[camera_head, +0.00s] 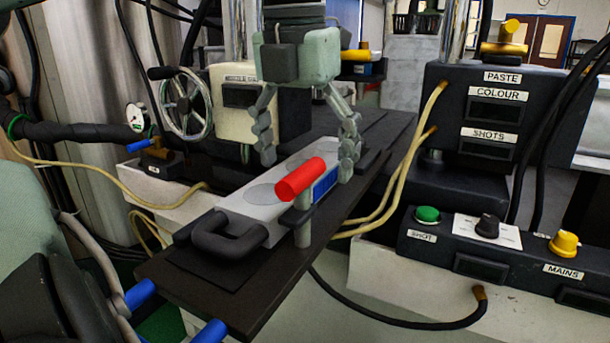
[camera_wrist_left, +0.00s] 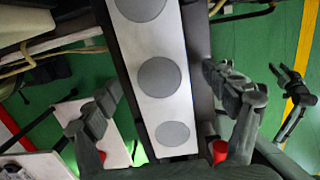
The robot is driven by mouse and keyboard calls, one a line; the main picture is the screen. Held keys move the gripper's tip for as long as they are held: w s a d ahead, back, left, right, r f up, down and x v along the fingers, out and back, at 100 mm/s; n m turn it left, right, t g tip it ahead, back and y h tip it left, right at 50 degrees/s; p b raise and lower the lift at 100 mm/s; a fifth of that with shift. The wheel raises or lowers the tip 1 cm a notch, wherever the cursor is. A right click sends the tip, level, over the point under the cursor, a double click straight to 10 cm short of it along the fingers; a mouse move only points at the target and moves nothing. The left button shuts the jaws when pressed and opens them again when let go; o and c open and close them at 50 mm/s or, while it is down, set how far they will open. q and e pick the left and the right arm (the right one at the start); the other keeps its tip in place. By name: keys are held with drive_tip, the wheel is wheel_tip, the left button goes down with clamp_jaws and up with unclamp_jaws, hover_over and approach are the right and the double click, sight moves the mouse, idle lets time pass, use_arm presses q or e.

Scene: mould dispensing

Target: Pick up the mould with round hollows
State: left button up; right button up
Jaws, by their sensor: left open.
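The mould with round hollows (camera_head: 245,205) is a long pale plate lying flat on a dark bench, with a black loop handle (camera_head: 228,238) at its near end. In the left wrist view the mould (camera_wrist_left: 158,110) shows grey round hollows in a row. My left gripper (camera_head: 308,155) is open above its far part, fingers pointing down and spread to either side. The wrist view also shows the open fingers (camera_wrist_left: 160,105) either side of the mould; contact cannot be told.
A red cylinder (camera_head: 300,178) on a grey post stands at the mould's right side, partly covering it, beside a blue part (camera_head: 326,184). A handwheel machine (camera_head: 186,103) is at left; a control box (camera_head: 480,235) is at right. A dark jointed part (camera_wrist_left: 292,95) is unclear.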

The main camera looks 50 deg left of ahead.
use_arm(q)
drive_tip(key=c, duration=1.8)
drive_tip(key=shift+a+r, duration=0.1)
clamp_jaws()
drive_tip(key=shift+w+r, duration=0.1)
drive_tip(key=shift+r, duration=0.05)
